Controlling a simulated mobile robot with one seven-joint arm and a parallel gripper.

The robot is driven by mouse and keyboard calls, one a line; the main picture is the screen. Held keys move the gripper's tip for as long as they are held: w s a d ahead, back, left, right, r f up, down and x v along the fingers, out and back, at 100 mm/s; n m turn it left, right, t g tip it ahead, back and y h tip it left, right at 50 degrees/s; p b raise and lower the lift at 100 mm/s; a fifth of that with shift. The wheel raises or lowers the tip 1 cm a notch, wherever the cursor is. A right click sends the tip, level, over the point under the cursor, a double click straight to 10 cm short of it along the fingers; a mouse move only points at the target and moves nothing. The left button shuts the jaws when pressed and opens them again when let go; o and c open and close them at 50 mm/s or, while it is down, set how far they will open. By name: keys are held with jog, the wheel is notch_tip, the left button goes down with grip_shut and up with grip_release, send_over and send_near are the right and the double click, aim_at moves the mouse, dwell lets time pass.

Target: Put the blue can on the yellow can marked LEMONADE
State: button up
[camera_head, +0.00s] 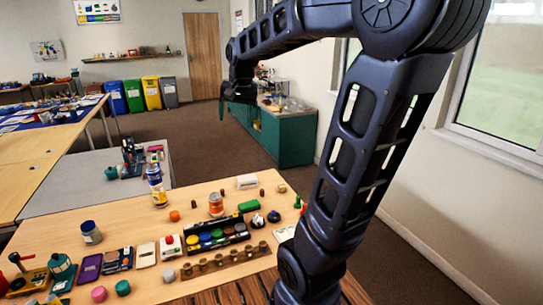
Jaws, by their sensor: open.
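A tall two-part stack stands near the back left edge of the light wooden table (200,268). Its lower part is a yellow can (159,198). Its upper part is a blue and white can (154,174), which appears to rest upright on the yellow one. The lettering on both is too small to read. Another dark blue can with a pale band (91,233) stands upright by itself at the table's left. My gripper (229,103) is raised well beyond and above the table, to the right of the stack and apart from it. It is open, and I see nothing in it.
An orange can (216,205) stands right of the stack, behind a black tray of coloured paint pots (212,238). A wooden peg rack (222,264) and several small items crowd the front. A grey table (80,182) adjoins behind. Bare tabletop lies around the stack's front.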

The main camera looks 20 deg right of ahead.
jog(key=s+d+f+n, duration=0.2)
jog(key=s+f, duration=0.1)
jog(key=s, duration=0.6)
jog(key=s+d+f+n+t, duration=0.1)
jog(key=s+f, duration=0.3)
jog(key=s, duration=0.5)
jog(key=shift+s+d+n+h, duration=0.15)
jog(key=shift+d+n+h, duration=0.25)
jog(key=shift+d+n, duration=0.4)
jog(key=shift+c, duration=0.4)
